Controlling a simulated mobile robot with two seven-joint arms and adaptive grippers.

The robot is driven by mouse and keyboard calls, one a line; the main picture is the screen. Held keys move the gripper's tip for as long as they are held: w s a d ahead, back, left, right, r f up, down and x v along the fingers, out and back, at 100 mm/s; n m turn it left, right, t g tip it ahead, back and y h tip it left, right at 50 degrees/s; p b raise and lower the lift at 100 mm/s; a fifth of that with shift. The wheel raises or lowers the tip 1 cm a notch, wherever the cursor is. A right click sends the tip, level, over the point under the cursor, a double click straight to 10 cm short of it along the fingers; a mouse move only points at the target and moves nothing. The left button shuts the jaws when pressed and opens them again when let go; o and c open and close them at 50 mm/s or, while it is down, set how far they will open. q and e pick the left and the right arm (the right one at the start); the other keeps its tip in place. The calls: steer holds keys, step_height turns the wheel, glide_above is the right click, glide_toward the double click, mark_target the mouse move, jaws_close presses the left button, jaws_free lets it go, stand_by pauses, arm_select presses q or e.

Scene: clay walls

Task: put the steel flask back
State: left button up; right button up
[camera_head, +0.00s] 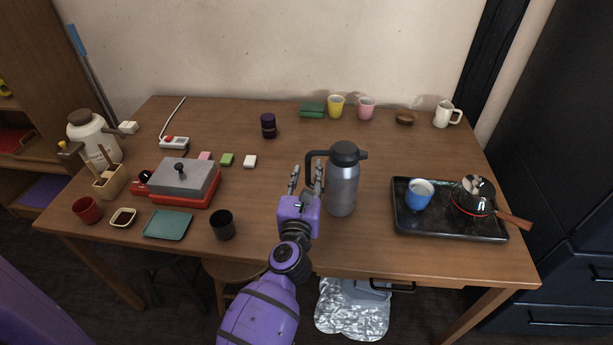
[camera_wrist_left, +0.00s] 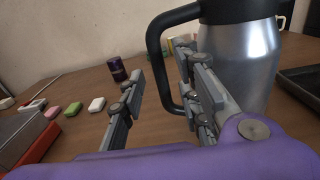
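The steel flask (camera_head: 343,189) stands upright on the table, right of centre. It has a silver body, a dark lid and a black handle on its left side. My left gripper (camera_head: 305,176) is just left of the flask, beside the handle, with its fingers apart. In the left wrist view the flask (camera_wrist_left: 243,62) fills the upper right. Its handle (camera_wrist_left: 154,50) shows between the open fingers (camera_wrist_left: 160,72) and passes behind the right one. I cannot tell whether a finger touches it. My right gripper is not in view.
A black tray (camera_head: 447,232) with a blue cup (camera_head: 419,195) and a dark pot (camera_head: 474,193) lies to the right. A dark cup (camera_head: 222,225) and a red-based box (camera_head: 185,198) are on the left. The table (camera_head: 385,145) behind the flask is mostly clear.

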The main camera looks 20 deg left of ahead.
arm_select(q)
steer(key=b+v, duration=0.1)
steer(key=v, duration=1)
steer(key=shift+s+b, duration=0.3)
steer(key=shift+s, duration=0.1)
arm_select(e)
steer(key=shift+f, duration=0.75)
arm_select(q)
steer(key=shift+d, duration=0.1)
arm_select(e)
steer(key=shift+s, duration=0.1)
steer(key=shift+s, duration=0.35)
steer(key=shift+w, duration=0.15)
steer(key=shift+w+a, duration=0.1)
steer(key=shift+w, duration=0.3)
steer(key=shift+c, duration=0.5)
